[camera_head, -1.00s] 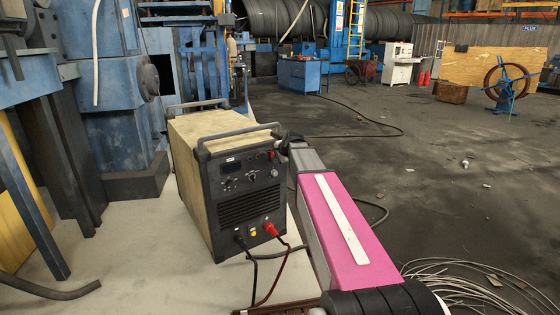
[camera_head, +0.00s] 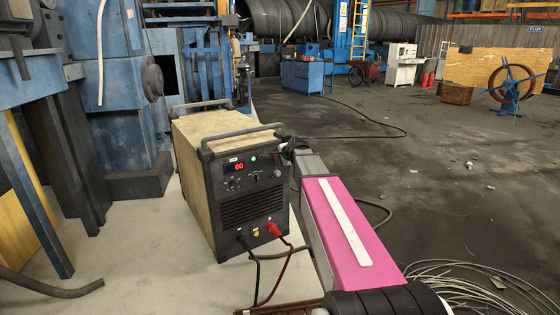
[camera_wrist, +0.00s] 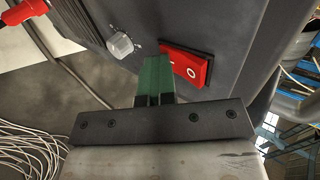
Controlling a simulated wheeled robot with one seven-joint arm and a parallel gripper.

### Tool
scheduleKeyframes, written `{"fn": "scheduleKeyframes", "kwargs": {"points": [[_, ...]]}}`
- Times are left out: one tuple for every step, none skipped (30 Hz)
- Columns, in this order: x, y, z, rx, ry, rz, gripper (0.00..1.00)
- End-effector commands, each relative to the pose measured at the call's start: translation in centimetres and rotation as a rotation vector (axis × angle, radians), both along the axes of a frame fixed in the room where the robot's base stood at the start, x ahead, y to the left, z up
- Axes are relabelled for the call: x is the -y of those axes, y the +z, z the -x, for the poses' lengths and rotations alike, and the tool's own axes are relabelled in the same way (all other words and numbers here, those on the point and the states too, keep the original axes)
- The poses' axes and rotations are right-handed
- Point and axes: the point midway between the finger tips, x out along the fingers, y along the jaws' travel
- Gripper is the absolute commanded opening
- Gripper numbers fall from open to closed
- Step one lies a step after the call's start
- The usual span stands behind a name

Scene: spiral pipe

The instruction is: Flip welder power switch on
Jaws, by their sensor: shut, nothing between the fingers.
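The welder (camera_head: 230,180) is a box with tan sides and a dark front panel, standing on the pale floor. Its display (camera_head: 239,167) is lit and reads 60 in red, and a small green light (camera_head: 253,158) shows on the panel. In the wrist view the red rocker power switch (camera_wrist: 187,68) sits in a black frame on the dark panel. My gripper (camera_wrist: 156,78) has its green fingers shut and empty. The fingertips are right beside the switch's left part; I cannot tell whether they touch it. In the head view my arm hides the switch.
Cables (camera_head: 260,262) hang from the welder front. Loose wire (camera_head: 455,285) lies on the floor at the right. Blue machinery (camera_head: 105,95) stands behind the welder. The dark floor to the right is mostly clear.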

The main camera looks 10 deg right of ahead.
Motion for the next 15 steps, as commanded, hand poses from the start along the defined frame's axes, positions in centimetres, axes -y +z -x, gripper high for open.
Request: {"fn": "scheduleKeyframes", "kwargs": {"points": [[-0.2,-0.3,-0.8,-0.003,0.002,0.000,0.00],[-0.2,-0.3,-0.8,-0.003,0.002,0.000,0.00],[-0.2,-0.2,-0.8,-0.003,0.002,0.000,0.00],[-0.2,-0.2,-0.8,-0.003,0.002,0.000,0.00],[-0.2,-0.1,-0.9,-0.002,0.002,0.000,0.00],[-0.2,0.0,-0.9,-0.002,0.002,0.000,0.00],[-0.2,0.1,-0.9,-0.001,0.002,-0.001,0.00],[-0.2,0.2,-0.9,-0.001,0.002,-0.001,0.00],[-0.2,0.4,-1.0,-0.001,0.001,-0.002,0.00],[-0.2,0.6,-1.0,0.000,0.001,-0.002,0.00],[-0.2,0.8,-1.0,0.001,0.001,-0.003,0.00],[-0.2,1.0,-1.0,0.003,0.000,-0.004,0.00],[-0.2,1.2,-1.1,0.004,0.000,-0.004,0.00],[-0.3,1.3,-1.1,0.004,0.000,-0.005,0.00],[-0.3,1.5,-1.1,0.005,0.000,-0.005,0.00]]}}
